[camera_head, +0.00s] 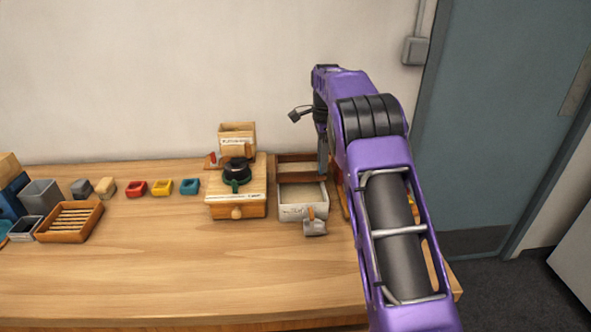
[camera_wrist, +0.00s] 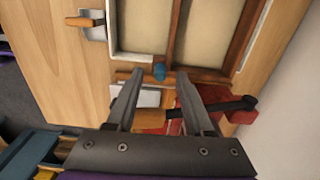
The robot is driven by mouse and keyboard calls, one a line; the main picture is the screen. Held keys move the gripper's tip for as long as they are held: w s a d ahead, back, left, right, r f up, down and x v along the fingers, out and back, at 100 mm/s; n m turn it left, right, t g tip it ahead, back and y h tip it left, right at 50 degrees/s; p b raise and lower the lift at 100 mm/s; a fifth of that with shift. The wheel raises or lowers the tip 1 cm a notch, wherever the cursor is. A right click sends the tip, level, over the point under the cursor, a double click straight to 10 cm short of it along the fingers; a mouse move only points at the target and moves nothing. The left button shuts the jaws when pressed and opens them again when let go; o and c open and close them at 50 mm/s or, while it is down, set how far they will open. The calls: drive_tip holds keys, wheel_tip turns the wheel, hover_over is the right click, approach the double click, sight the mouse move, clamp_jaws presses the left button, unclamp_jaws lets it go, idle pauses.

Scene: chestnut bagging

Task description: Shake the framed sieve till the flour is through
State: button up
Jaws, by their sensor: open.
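A brown wooden frame with a pale inside, which looks like the framed sieve (camera_head: 279,158), lies at the back of the table near the wall. It also shows at the top of the wrist view (camera_wrist: 176,32). I cannot tell whether the pale inside is flour or mesh. A white box (camera_head: 301,213) stands in front of it, pale inside. My gripper (camera_wrist: 158,78) is open and empty, its fingers pointing at the near edge of the frame and box. A small blue knob (camera_wrist: 159,72) shows between the fingertips. In the head view my arm hides part of the frame.
Small coloured trays (camera_head: 162,187) and a slatted wooden tray (camera_head: 70,221) are farther left. The table's front is clear.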

drive_tip(key=shift+f, duration=0.1)
drive_tip(key=shift+f+b, duration=0.3)
drive_tip(key=shift+f, duration=0.6)
